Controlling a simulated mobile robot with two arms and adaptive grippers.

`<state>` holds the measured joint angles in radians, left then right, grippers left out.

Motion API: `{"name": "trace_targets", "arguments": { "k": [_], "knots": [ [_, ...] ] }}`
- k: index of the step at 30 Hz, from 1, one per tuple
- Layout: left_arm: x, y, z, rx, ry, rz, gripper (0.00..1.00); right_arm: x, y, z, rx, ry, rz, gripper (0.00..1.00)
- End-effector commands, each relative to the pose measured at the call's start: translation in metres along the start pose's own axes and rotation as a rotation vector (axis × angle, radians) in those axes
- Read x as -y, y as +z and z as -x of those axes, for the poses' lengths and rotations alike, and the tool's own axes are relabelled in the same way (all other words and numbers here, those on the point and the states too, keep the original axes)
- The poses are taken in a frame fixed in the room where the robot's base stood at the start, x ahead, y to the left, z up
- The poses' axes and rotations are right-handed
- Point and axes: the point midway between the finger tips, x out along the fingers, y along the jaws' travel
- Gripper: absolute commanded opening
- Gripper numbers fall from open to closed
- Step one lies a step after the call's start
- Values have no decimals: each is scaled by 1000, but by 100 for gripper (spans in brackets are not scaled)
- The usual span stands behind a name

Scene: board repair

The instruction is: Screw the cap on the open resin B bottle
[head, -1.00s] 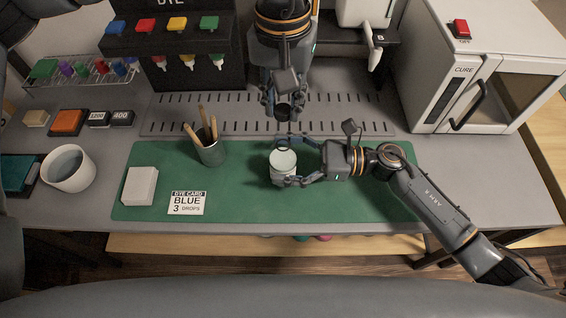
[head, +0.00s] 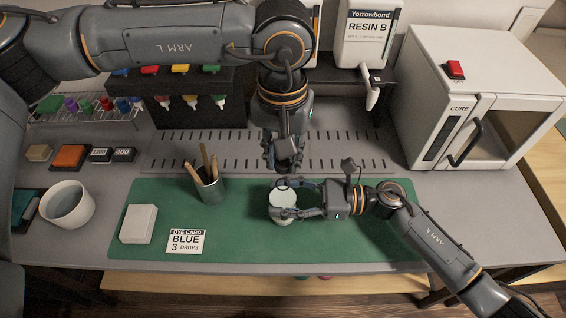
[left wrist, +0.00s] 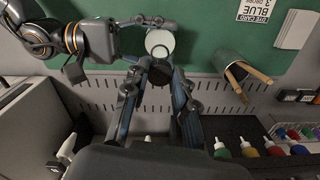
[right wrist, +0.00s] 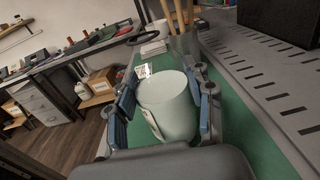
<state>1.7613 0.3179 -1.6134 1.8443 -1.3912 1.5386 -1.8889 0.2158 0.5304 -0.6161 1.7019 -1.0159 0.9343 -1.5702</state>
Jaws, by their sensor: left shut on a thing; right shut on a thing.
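A white cylindrical bottle (head: 283,209) stands upright on the green mat (head: 345,240). My right gripper (head: 284,198) is shut around its sides from the right. The cap is mostly hidden in the head view.
A large dispenser labelled Resin B (head: 369,35) stands at the back. The white cure oven (head: 480,95) is at right. A tool cup (head: 209,188), a white block (head: 139,223) and the dye card (head: 186,241) are left of the bottle. The mat's right side is partly under my right arm.

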Motion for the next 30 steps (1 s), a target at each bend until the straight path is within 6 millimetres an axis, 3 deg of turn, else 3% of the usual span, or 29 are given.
{"name": "trace_targets", "arguments": {
  "k": [4, 20, 30],
  "knots": [
    [0, 0, -14, 1, 0, 1, 17, 0, 0, 0, -1, -1, 0, 0],
    [0, 0, -16, 0, 0, 1, 17, 0, 0, 0, -1, -1, 0, 0],
    [0, 0, -32, 0, 1, 1, 17, 0, 0, 0, -1, -1, 0, 0]
  ]
}}
